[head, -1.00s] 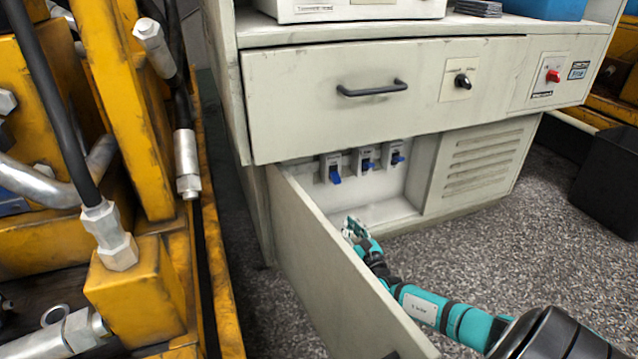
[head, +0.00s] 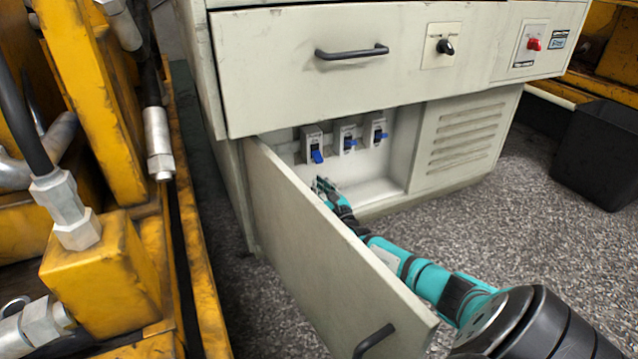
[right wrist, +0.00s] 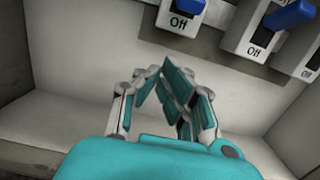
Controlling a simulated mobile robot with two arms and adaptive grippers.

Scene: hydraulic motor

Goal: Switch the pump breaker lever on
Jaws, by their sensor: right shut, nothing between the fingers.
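Three breakers with blue levers sit in a row inside the open low compartment: left (head: 314,145), middle (head: 347,138) and right (head: 377,131). Their upper labels are too small to read, so I cannot tell which is the pump's. In the right wrist view, "Off" shows below the levers on the left breaker (right wrist: 181,20) and the middle breaker (right wrist: 258,35); the left one is cut by the top edge. My right gripper (head: 321,185) is shut and empty, below and in front of the left breaker, apart from it. It also shows in the right wrist view (right wrist: 164,74). My left gripper is out of view.
The open cabinet door (head: 310,250) stands close to the left of my right arm. A drawer (head: 290,75) overhangs the breakers above. A vented panel (head: 465,140) closes the right side. Yellow machinery (head: 110,270) fills the left. A black bin (head: 597,155) stands on the floor at right.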

